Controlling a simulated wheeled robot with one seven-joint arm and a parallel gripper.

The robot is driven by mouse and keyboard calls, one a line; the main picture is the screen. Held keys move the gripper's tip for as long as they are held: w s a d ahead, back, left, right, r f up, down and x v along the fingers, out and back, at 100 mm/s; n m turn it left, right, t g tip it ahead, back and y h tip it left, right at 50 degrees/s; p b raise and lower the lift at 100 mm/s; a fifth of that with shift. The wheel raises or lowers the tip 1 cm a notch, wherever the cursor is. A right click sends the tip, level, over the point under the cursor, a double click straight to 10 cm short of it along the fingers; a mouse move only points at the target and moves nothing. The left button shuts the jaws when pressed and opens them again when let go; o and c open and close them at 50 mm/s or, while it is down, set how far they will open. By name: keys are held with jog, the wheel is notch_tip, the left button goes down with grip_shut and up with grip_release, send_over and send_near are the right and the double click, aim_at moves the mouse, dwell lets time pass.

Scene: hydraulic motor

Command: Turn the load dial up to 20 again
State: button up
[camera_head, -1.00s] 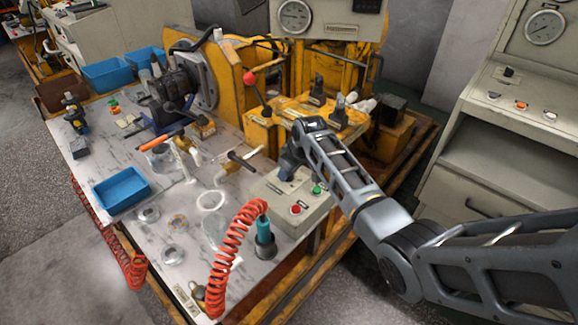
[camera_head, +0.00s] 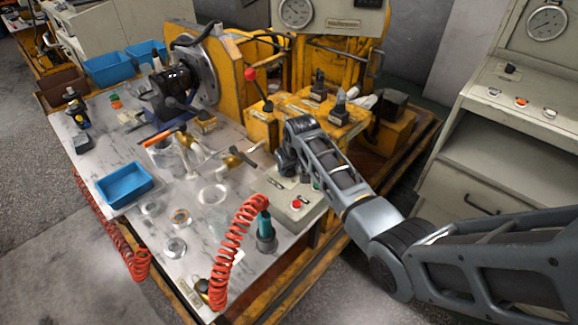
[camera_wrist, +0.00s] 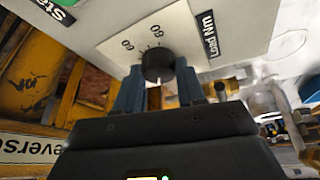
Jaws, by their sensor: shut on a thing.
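The load dial (camera_wrist: 157,63) is a black round knob on a pale plate marked "Load Nm" in the wrist view. Scale numbers and tick marks show around it, but I cannot read the pointer's setting surely. My gripper (camera_wrist: 159,88) has one finger on each side of the knob and is shut on it. In the head view, my gripper (camera_head: 287,166) is down at the top of the grey control box (camera_head: 309,218). My wrist hides the dial there.
A red button (camera_head: 297,204) and a mostly hidden green button (camera_head: 316,186) sit on the box beside my wrist. A coiled red hose (camera_head: 232,250) and teal nozzle (camera_head: 265,226) stand in front. A blue tray (camera_head: 125,184) lies left on the bench.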

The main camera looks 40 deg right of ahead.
jog(key=o, duration=1)
jog(key=shift+o, duration=0.2)
jog(key=v, duration=0.8)
jog(key=shift+f, duration=0.1)
